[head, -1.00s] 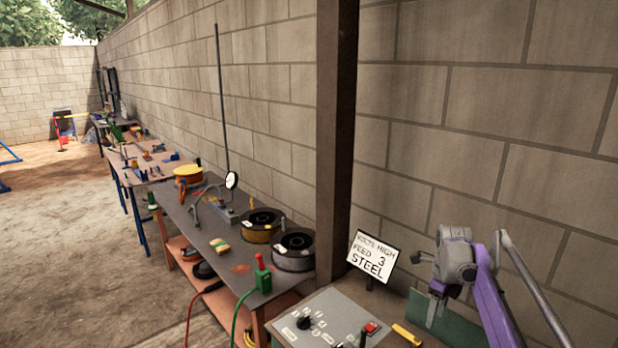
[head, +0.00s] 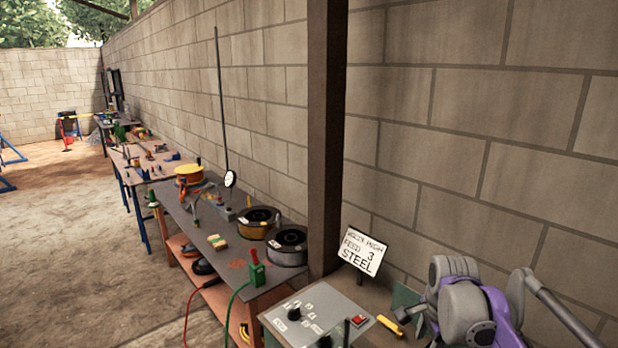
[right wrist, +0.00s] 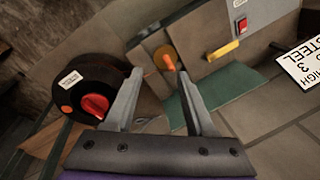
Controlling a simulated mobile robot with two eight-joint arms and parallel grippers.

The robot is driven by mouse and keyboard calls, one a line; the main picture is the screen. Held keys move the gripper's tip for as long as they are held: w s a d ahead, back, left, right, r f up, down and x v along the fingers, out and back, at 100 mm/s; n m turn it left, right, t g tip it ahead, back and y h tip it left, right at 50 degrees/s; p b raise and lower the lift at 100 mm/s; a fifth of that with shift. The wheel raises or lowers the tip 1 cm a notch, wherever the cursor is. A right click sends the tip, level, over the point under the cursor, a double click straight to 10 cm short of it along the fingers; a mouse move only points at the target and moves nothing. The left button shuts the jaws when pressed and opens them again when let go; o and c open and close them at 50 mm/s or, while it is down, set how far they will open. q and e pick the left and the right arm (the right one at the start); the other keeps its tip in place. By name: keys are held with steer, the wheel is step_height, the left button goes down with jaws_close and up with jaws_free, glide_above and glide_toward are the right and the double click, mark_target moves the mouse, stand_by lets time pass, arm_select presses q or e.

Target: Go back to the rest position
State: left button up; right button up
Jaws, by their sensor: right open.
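My right arm (head: 470,307), purple and grey, is at the lower right of the head view, in front of the block wall. In the right wrist view my right gripper (right wrist: 160,85) is open, its two grey fingers apart. I see nothing held between them. An orange rod or knob (right wrist: 166,61) appears beyond the gap between the fingertips. My left gripper is in neither view.
A grey control panel (head: 318,298) with a red switch (head: 359,320) is below the arm's left side, by a sign (head: 363,250). A steel post (head: 326,140) rises behind. A bench (head: 210,215) holds wire spools (head: 288,246). Open floor (head: 70,250) lies left.

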steer(key=s+a+f+n+t, duration=0.1)
steer(key=s+a+f+n, duration=0.1)
steer(key=s+n, duration=0.3)
steer(key=s+a+f+n+t, duration=0.1)
steer(key=s+a+f+n, duration=0.2)
steer(key=s, duration=0.7)
steer(key=s+a+f+n+t, duration=0.1)
steer(key=s+a+f+n, duration=0.1)
steer(key=s+f+n, duration=0.3)
steer(key=s+n, duration=0.2)
steer(key=n, duration=0.1)
steer(key=shift+s+a+f+n, duration=0.2)
steer(key=shift+s+a+n, duration=0.15)
steer(key=shift+s+n, duration=0.05)
steer(key=shift+w, duration=0.1)
steer(key=shift+c, duration=0.4)
